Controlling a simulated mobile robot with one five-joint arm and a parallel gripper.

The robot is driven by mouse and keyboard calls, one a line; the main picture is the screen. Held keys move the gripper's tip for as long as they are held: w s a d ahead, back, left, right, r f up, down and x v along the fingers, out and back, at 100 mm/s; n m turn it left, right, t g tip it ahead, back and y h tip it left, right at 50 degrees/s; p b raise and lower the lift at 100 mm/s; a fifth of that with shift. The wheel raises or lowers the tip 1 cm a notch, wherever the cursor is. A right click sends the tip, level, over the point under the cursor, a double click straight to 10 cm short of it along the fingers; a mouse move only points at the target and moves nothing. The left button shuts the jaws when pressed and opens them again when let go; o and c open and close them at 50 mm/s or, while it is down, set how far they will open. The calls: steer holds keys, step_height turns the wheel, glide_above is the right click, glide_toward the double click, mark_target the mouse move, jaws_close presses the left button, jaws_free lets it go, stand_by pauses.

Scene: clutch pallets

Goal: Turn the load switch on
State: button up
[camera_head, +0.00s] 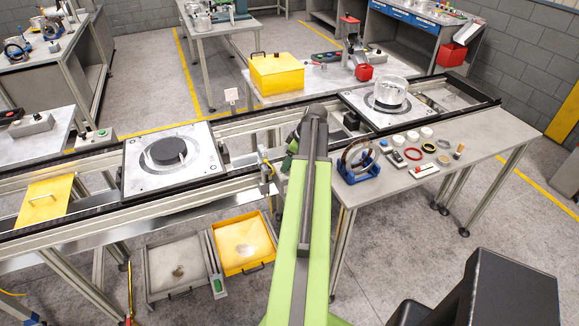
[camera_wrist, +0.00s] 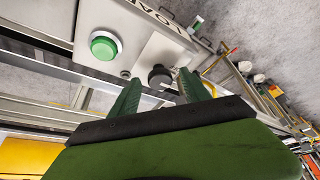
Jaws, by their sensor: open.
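The load switch (camera_wrist: 160,77) is a black round knob with a pale pointer mark, on a light grey panel (camera_wrist: 150,52) in the wrist view. Part of a "LOA..." label shows at the panel's upper right. My gripper (camera_wrist: 159,80) is open, its two green fingers pointing at the panel with the knob between their tips in the picture. I cannot tell whether either finger touches the knob. In the head view my green arm reaches forward to the rail, and I cannot make out the switch there.
A green push button (camera_wrist: 104,45) sits left of the knob on the panel. In the head view, a pallet with a dark disc (camera_head: 168,151) lies on the rail to the left, and a pallet with a clear ring (camera_head: 391,92) to the right. A table (camera_head: 470,150) with small parts stands right of my arm.

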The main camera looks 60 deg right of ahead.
steer(key=shift+c, duration=0.4)
jaws_close()
steer(key=shift+a+m, duration=0.1)
steer(key=shift+m, duration=0.2)
steer(key=shift+m+h, duration=0.3)
steer(key=shift+m, duration=0.2)
steer(key=m, duration=0.1)
steer(key=m+h, duration=0.1)
steer(key=m, duration=0.2)
steer(key=shift+a+h, duration=0.25)
steer(key=shift+h, duration=0.05)
steer(key=m+h, duration=0.1)
steer(key=m, duration=0.2)
steer(key=m+g+h, duration=0.1)
steer(key=m, duration=0.2)
steer(key=shift+w+g, duration=0.15)
steer(key=shift+g, duration=0.15)
steer(key=shift+m, duration=0.3)
